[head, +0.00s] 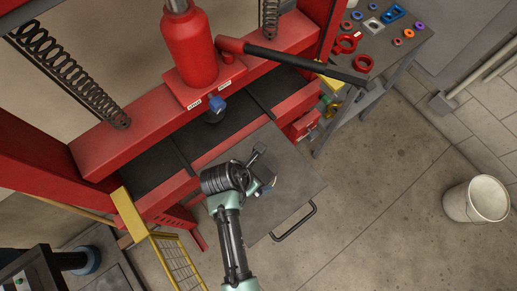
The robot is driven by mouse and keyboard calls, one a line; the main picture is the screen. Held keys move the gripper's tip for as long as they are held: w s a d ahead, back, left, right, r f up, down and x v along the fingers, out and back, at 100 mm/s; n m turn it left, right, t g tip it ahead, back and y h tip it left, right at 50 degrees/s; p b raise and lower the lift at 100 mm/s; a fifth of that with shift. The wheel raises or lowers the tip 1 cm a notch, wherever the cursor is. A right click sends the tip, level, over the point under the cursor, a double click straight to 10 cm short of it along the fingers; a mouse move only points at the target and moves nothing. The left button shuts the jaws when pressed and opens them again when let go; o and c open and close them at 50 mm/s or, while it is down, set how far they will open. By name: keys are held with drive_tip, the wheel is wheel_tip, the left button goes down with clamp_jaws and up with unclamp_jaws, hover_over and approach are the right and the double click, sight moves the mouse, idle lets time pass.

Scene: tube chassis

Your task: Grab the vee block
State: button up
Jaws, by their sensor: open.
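My gripper (263,171) is over the dark grey plate (290,185) in front of the red press. It is open, with nothing visible between its fingers. I cannot clearly make out a vee block. It may be hidden under my wrist and gripper, or too small to tell. A small blue and grey patch (266,188) shows beside the gripper, and I cannot tell whether it is a separate thing.
The red press (190,45) with its springs and black lever (305,62) stands behind. A side table (390,50) holds several coloured rings. A white bucket (476,200) stands on open floor at right.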

drive_tip(key=shift+f, duration=0.15)
clamp_jaws()
drive_tip(key=shift+w+d, duration=0.1)
drive_tip(key=shift+w, duration=0.1)
idle(0.4)
